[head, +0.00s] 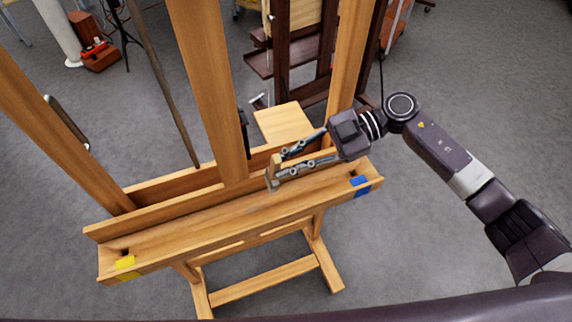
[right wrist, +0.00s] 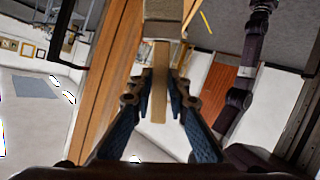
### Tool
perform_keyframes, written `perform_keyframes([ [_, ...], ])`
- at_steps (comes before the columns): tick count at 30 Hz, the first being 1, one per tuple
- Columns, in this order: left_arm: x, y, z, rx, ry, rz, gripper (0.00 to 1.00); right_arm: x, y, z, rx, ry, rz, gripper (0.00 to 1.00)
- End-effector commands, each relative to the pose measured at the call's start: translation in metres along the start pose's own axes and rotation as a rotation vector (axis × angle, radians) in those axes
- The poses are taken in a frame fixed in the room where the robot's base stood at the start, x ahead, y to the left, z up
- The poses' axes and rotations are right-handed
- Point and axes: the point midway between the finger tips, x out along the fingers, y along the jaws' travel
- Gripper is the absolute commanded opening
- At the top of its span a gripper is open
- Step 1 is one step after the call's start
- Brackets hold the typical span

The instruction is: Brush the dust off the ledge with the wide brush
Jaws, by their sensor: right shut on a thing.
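The wide brush (head: 272,183) is upright, with its light wooden handle up and its head down at the easel's ledge (head: 190,228). I cannot tell if the bristles touch the wood. My right gripper (head: 278,163) is shut on the brush handle, right of the ledge's middle. In the right wrist view, the brush handle (right wrist: 159,95) lies between the fingers of the right gripper (right wrist: 161,80), with the wide head beyond them. Dust on the ledge is too faint to tell clearly. My left gripper is not in view.
A yellow tape mark (head: 125,263) is at the ledge's left end and a blue one (head: 360,185) at its right end. The easel's middle post (head: 210,90) rises behind the ledge, left of the brush. Grey floor around the easel is mostly free.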

Motion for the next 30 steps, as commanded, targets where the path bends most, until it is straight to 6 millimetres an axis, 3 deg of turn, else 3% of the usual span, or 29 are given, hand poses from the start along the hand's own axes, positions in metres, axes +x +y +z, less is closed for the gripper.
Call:
perform_keyframes([
  [3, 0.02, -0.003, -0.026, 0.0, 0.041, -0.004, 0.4, 0.007, -0.006, 0.018, 0.001, 0.002, 0.0, 0.0],
  [5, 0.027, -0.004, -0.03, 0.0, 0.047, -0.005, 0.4, 0.01, -0.008, 0.024, 0.001, 0.002, 0.0, 0.0],
  [9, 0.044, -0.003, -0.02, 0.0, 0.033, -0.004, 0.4, 0.016, -0.013, 0.04, 0.0, 0.002, 0.0, 0.0],
  [16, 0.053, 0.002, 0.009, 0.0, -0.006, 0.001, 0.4, 0.022, -0.018, 0.056, 0.0, 0.001, 0.0, 0.0],
  [30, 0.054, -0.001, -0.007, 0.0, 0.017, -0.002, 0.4, 0.023, -0.02, 0.059, 0.0, 0.001, 0.0, 0.0],
])
